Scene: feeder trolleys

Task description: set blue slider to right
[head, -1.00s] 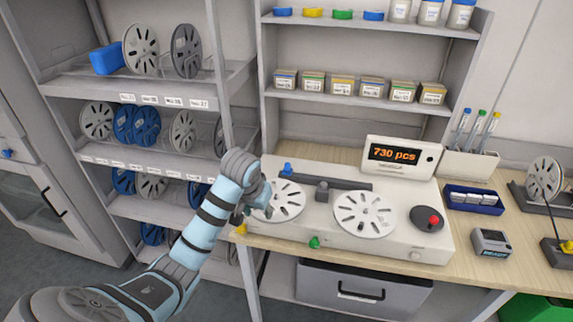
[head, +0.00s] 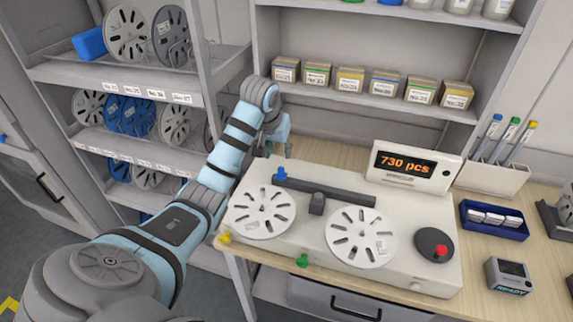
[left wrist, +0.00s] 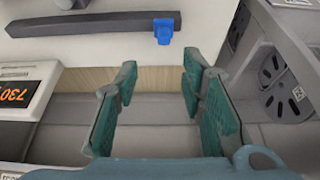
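The blue slider (head: 281,174) sits at the left end of a dark rail (head: 340,193) on the white counting machine (head: 405,270). In the left wrist view the blue slider (left wrist: 163,31) shows at the end of the rail (left wrist: 85,47), beyond the fingertips. My left gripper (head: 271,143) is behind the machine's back left corner, just beyond the slider and apart from it. In the left wrist view my left gripper (left wrist: 158,85) is open, with nothing between its green-padded fingers. My right gripper is in neither view.
Two grey reels (head: 262,213) lie on the machine, with a red knob (head: 440,251) to their right. A display (head: 410,167) reading 730 pcs stands at the back right. Shelves with reels (head: 126,33) are at left; boxes (head: 350,79) line the shelf above.

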